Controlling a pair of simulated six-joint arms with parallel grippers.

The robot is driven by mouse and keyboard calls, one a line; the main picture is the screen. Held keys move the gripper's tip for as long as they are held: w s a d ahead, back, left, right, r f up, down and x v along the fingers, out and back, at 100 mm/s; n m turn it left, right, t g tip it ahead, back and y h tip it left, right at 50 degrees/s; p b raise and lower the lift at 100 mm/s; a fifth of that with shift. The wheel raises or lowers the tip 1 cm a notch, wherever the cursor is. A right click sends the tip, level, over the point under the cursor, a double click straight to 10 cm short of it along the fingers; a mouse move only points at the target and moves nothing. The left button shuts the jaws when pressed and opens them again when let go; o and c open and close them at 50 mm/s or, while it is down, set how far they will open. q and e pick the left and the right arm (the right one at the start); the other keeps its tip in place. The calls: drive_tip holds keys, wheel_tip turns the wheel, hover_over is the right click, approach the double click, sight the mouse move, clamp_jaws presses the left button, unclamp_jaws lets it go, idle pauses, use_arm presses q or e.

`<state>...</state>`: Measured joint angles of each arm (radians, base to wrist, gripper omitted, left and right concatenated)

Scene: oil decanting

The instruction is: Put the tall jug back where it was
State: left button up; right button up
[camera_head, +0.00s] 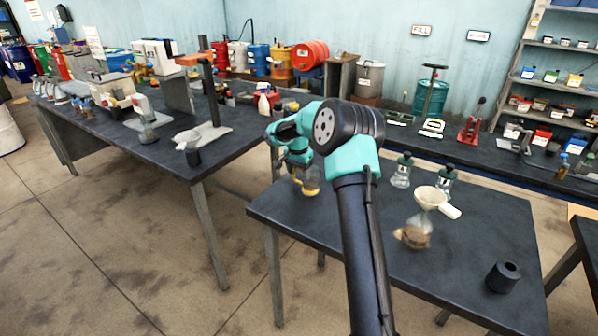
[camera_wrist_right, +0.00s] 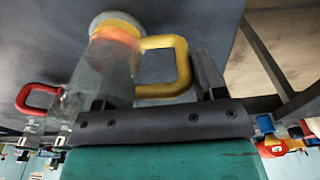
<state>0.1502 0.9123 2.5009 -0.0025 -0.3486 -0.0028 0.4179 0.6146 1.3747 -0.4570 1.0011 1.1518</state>
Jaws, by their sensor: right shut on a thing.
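The tall jug is clear with a yellow handle (camera_wrist_right: 180,65). In the head view it shows low beneath my right gripper (camera_head: 298,166), at the left back edge of the near table (camera_head: 345,225); its glass body (camera_head: 312,180) is partly covered by my arm. Whether the jug's base touches the tabletop, I cannot tell. My left gripper is not in view.
A clear flask (camera_head: 418,232) with a cream funnel (camera_head: 430,197) stands on the near table. Two dark-capped bottles stand behind it, including one on the left (camera_head: 402,172). A black cylinder (camera_head: 503,277) is at front right. The left table (camera_head: 150,145) holds several other vessels.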

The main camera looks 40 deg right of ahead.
drive_tip(key=o, duration=1.2)
drive_tip(key=shift+f, duration=0.1)
wheel_tip(320, 180, up, 12)
drive_tip(key=shift+a, duration=0.45)
drive_tip(key=shift+s, duration=0.1)
